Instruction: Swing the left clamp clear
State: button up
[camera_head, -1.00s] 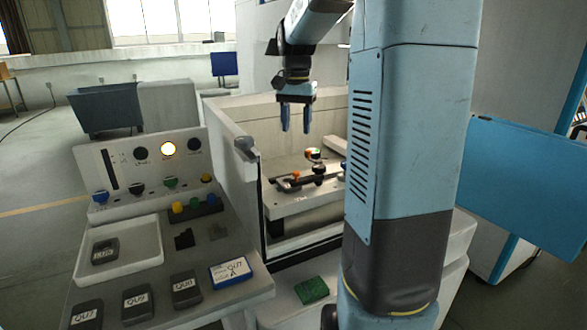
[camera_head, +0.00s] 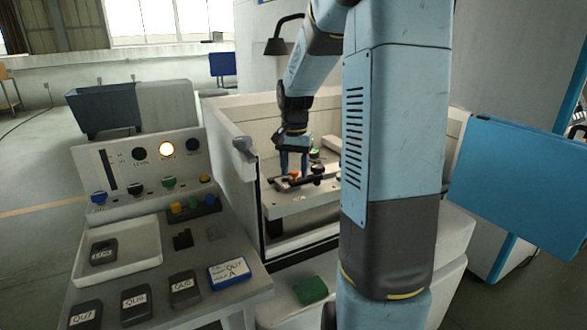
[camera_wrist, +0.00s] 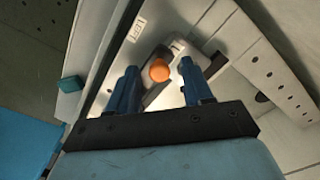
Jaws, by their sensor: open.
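The left clamp is a dark bar with an orange knob (camera_head: 294,174) on the worktable inside the machine tank. In the wrist view the orange knob (camera_wrist: 159,70) shows between my two blue fingers, somewhat beyond their tips. My gripper (camera_head: 294,168) is open and points down over the clamp's left end; it also shows in the wrist view (camera_wrist: 163,78). I cannot tell whether a finger touches the knob. The dark clamp bar (camera_wrist: 156,92) runs under the knob and is partly hidden by my gripper.
A second clamp with a dark knob (camera_head: 318,169) stands close to the right, near a green-topped part (camera_head: 315,154). The tank's near left wall (camera_head: 236,165) rises beside my arm. A control desk with labelled blocks and a white tray (camera_head: 118,278) stands at left.

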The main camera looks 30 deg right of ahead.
grip_shut()
dwell(0.5)
jog(key=shift+a, duration=0.1)
dwell(0.3)
